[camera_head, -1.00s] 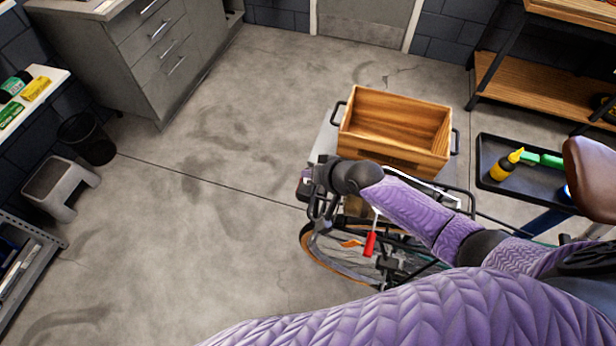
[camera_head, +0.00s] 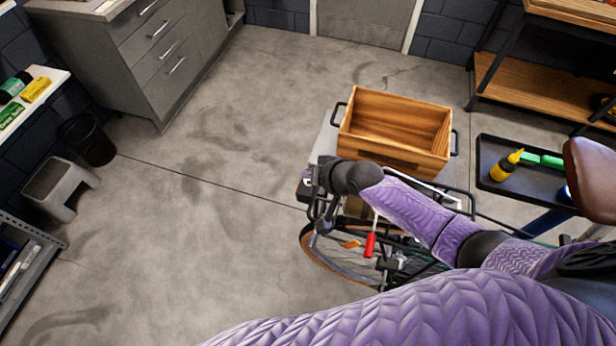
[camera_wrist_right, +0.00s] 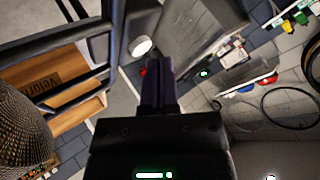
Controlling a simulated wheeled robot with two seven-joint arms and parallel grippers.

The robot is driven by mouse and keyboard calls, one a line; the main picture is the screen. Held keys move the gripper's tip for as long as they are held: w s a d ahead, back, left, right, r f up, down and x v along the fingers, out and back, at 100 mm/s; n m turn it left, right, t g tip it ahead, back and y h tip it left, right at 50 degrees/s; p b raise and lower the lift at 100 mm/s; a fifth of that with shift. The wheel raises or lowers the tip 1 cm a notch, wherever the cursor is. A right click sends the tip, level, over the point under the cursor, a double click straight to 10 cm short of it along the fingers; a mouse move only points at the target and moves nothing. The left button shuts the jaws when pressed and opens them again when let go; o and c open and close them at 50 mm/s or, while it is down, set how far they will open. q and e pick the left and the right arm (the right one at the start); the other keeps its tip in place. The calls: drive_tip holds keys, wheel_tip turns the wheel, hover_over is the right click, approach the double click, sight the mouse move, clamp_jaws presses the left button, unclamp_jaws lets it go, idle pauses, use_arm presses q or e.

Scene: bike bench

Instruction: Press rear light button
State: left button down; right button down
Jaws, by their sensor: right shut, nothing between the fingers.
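The bike's rear wheel (camera_head: 345,275) and black rear rack (camera_head: 455,198) show in the head view, partly covered by my right arm. My right gripper (camera_head: 316,212) is at the left end of the rack, pointing down. It is shut and empty; its closed fingers (camera_wrist_right: 158,82) show in the right wrist view. A small dark part with a reddish patch (camera_head: 304,186) sits just left of the gripper and may be the rear light. Its button cannot be made out, nor whether the fingers touch it. My left gripper is not in view.
A wooden crate (camera_head: 398,150) stands just behind the rack. A red-handled tool (camera_head: 370,244) hangs near the wheel. A black tray (camera_head: 515,185) with a yellow bottle (camera_head: 505,166) is at the right. The floor (camera_head: 210,220) to the left is clear up to the grey stool (camera_head: 62,178).

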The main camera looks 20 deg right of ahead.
idle(0.5)
drive_tip(key=shift+f+b, duration=0.35)
drive_tip(key=shift+f, duration=0.1)
idle(0.3)
drive_tip(key=shift+r+p, duration=0.45)
drive_tip(key=shift+p, duration=0.1)
drive_tip(key=shift+r, duration=0.15)
wheel_tip(320, 180, up, 6)
drive_tip(key=p, duration=0.6)
